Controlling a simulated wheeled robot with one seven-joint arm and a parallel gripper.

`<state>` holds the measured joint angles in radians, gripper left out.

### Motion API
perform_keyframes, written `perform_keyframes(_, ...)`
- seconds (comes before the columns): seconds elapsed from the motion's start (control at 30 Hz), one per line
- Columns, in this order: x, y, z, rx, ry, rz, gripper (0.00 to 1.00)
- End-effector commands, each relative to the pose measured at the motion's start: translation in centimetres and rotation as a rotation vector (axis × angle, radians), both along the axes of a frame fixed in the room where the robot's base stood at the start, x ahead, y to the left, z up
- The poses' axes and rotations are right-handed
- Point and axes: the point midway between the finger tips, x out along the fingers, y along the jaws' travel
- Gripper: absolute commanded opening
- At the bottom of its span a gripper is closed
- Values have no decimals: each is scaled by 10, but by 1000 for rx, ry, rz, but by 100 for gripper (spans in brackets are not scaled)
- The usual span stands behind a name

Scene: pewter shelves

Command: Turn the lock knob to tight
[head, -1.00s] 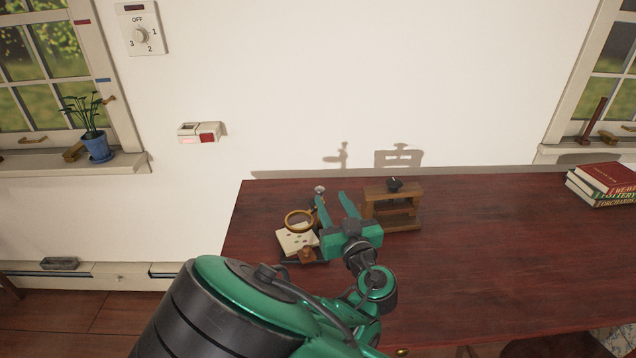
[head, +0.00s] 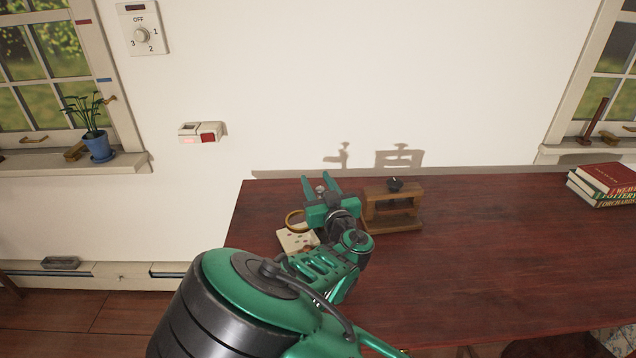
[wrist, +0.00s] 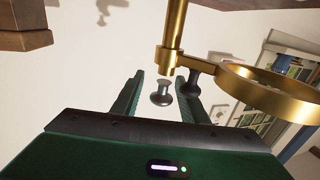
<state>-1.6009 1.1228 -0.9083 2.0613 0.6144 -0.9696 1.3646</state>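A magnifier with a brass ring (head: 293,219) stands on the table's left part, and its brass post (wrist: 175,30) shows close up in the wrist view. A small grey metal knob (wrist: 161,94) sits by the lower end of the post, and a darker knob-like piece (wrist: 188,86) is just right of it. My gripper (head: 321,180) is over the magnifier stand. In the wrist view, its green fingers (wrist: 162,98) are apart, with the grey knob appearing between them. I cannot tell whether either finger touches it. The stand's base is mostly hidden by my arm.
A wooden frame with a black knob (head: 395,185) stands just right of my gripper. A pale card (head: 293,241) lies below the ring. Books (head: 603,184) are at the table's right end. The middle of the dark red table (head: 480,250) is clear.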

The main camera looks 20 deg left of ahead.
Motion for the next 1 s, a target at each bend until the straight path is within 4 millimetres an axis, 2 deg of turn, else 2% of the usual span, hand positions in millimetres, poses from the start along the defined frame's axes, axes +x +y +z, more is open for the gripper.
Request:
perform_keyframes(0.37, 4, 4, 0, -1, 1, 1, 40)
perform_keyframes(0.53, 4, 3, 0, -1, 1, 0, 2)
perform_keyframes(0.57, 4, 3, 0, -1, 1, 0, 0)
perform_keyframes(1.0, 6, 1, 0, 3, 4, -54, 0)
